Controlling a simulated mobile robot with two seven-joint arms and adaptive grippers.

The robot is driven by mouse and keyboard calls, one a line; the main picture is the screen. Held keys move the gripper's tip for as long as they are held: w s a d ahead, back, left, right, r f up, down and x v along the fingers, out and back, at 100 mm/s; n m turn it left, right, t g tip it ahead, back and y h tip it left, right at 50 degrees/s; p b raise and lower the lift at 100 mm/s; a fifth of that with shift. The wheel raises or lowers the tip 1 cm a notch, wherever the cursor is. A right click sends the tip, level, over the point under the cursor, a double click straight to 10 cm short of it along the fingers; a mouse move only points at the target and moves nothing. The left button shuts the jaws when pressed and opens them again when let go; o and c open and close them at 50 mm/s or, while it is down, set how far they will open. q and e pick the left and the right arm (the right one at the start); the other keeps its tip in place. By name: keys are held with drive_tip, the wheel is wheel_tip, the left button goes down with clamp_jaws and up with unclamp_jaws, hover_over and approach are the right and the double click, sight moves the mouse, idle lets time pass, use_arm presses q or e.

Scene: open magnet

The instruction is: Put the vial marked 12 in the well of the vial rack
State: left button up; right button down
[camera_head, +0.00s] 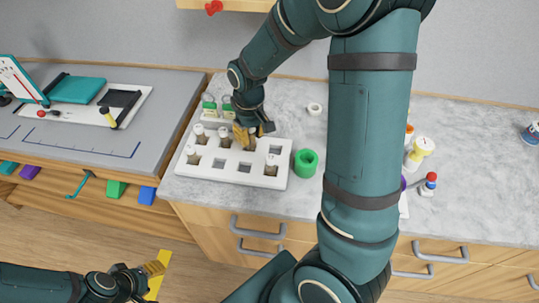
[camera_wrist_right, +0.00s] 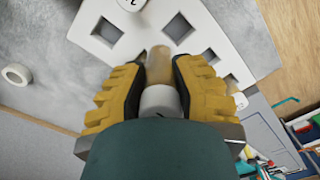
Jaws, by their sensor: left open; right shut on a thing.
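The white vial rack (camera_head: 231,176) lies on the marble counter, with square wells and several capped vials standing in it. My right gripper (camera_head: 247,138) is over the rack's back right part. In the right wrist view the gripper (camera_wrist_right: 162,80) is shut on a vial with a white cap (camera_wrist_right: 160,100) and a tan body, pointing toward the rack (camera_wrist_right: 195,22). Its number is not readable, and whether its tip is in a well cannot be told. Another cap (camera_wrist_right: 131,4) bears a partly cut-off mark. My left gripper (camera_head: 152,276) is open and empty, low at the left.
A green ring-shaped holder (camera_head: 305,163) stands right of the rack. A white tape roll (camera_head: 314,109) lies behind. Green-labelled bottles (camera_head: 209,105) stand at the rack's back left.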

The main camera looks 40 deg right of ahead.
drive_tip(key=b, duration=0.3)
hover_over(275, 144)
drive_tip(key=s+a, duration=0.2)
drive_tip(key=f, duration=0.3)
drive_tip(key=f+b, duration=0.1)
drive_tip(key=f, duration=0.5)
drive_tip(key=shift+w+d+f+b, duration=0.15)
drive_tip(key=shift+d+b, duration=0.15)
drive_tip(key=shift+f, duration=0.15)
drive_tip(key=c, duration=0.9)
unclamp_jaws()
drive_tip(key=shift+o, duration=0.2)
